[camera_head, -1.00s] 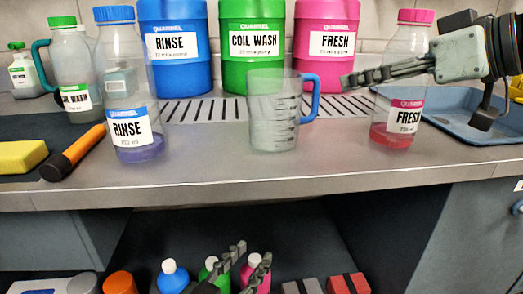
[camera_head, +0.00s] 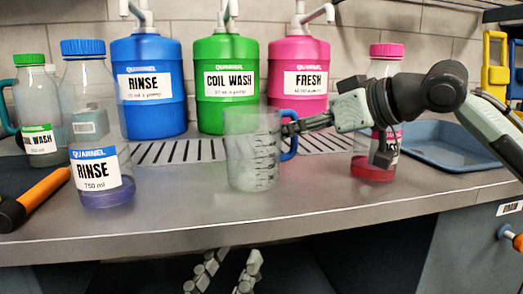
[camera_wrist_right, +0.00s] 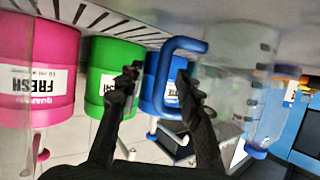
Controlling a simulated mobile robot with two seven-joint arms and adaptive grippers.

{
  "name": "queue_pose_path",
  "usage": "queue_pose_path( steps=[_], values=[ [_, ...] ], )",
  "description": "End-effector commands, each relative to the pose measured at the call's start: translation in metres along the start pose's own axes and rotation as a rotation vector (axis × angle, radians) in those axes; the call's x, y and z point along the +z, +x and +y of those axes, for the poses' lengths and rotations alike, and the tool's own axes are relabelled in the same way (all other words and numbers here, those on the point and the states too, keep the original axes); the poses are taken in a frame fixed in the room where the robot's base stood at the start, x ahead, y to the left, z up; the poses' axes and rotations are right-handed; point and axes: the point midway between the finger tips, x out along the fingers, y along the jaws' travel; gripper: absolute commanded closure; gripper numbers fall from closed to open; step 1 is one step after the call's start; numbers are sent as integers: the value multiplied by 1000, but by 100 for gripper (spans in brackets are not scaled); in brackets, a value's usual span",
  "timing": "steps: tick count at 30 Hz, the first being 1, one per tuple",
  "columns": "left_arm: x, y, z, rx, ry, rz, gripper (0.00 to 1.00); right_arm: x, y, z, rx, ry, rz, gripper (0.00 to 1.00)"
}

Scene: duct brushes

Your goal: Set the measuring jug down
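The clear measuring jug (camera_head: 252,160) with a blue handle (camera_head: 291,135) stands upright on the grey counter (camera_head: 330,200), in front of the pink and green containers. My right gripper (camera_head: 290,129) reaches in from the right and is at the jug's handle. In the right wrist view its two fingers (camera_wrist_right: 158,80) are spread, with the blue handle (camera_wrist_right: 182,43) showing between and beyond them; contact is not clear. The jug (camera_wrist_right: 235,75) is to the right there. My left gripper (camera_head: 225,272) is open and empty, low in front of the counter.
A clear RINSE bottle (camera_head: 100,175) stands left of the jug, and a pink-capped bottle (camera_head: 373,170) stands right, partly behind my right arm. Blue, green and pink pump containers line the back. A blue tray (camera_head: 450,150) lies at right. The counter in front of the jug is clear.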

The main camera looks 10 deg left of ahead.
Motion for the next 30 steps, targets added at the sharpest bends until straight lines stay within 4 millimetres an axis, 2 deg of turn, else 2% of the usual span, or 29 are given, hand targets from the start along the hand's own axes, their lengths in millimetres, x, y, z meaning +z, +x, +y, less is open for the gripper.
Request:
queue_pose_path(
  steps=[5,14,30],
  values=[
    [0,0,0,0,0,1,63,0,0,0,0,0,1,64],
    [0,0,0,0,0,0,63,0,0,0,0,0,0,99],
    [0,0,0,0,0,-3,63,-3,-1,0,0,0,2,100]
  ],
)
